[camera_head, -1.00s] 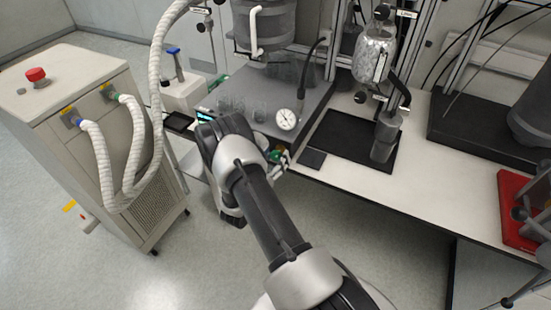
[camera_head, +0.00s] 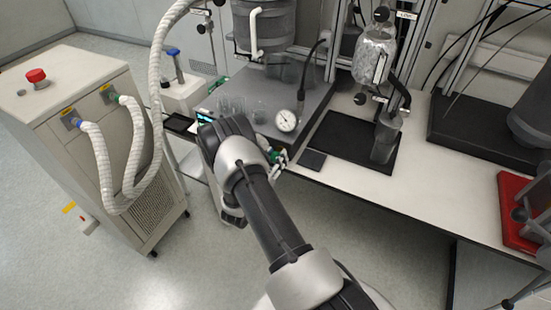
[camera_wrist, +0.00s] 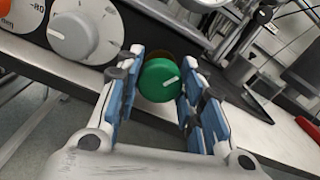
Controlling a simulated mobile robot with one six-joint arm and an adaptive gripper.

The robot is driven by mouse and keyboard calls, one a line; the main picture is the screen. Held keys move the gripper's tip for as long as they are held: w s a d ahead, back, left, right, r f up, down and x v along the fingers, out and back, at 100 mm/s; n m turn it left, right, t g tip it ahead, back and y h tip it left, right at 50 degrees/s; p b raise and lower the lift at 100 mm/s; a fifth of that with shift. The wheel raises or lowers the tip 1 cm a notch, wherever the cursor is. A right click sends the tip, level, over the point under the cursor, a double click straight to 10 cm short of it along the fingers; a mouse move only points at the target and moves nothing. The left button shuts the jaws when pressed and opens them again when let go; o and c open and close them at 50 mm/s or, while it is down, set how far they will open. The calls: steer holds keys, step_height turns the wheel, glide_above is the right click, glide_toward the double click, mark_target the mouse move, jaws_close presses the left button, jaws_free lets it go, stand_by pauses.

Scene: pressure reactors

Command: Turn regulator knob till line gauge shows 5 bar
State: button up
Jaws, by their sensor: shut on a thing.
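The regulator knob (camera_wrist: 160,80) is round and green with a white pointer line, seen in the wrist view. My gripper (camera_wrist: 158,92) is shut on it, with a blue-padded finger on each side. In the head view my gripper (camera_head: 278,158) is at the front edge of the bench, and only a bit of the green knob (camera_head: 277,155) shows beside it. A round white gauge (camera_head: 287,120) with a dark needle stands on the bench just above my gripper. Its numbers are too small to read.
A large grey dial (camera_wrist: 74,36) with printed numbers is left of the knob in the wrist view. A dark flat pad (camera_head: 312,159) lies right of my gripper. A chiller cabinet (camera_head: 100,135) with white hoses stands at the left. Glassware (camera_head: 240,108) stands behind.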

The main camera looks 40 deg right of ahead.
steer(key=shift+m, duration=0.4)
steer(key=shift+c, duration=0.3)
steer(key=m+b, duration=0.2)
steer(key=m, duration=0.2)
steer(key=shift+f+m+b, duration=0.1)
steer(key=shift+m+b, duration=0.25)
steer(key=shift+m, duration=0.05)
steer(key=m+b, duration=0.3)
steer(key=m, duration=0.3)
steer(key=shift+m, duration=0.3)
steer(key=o, duration=1.1)
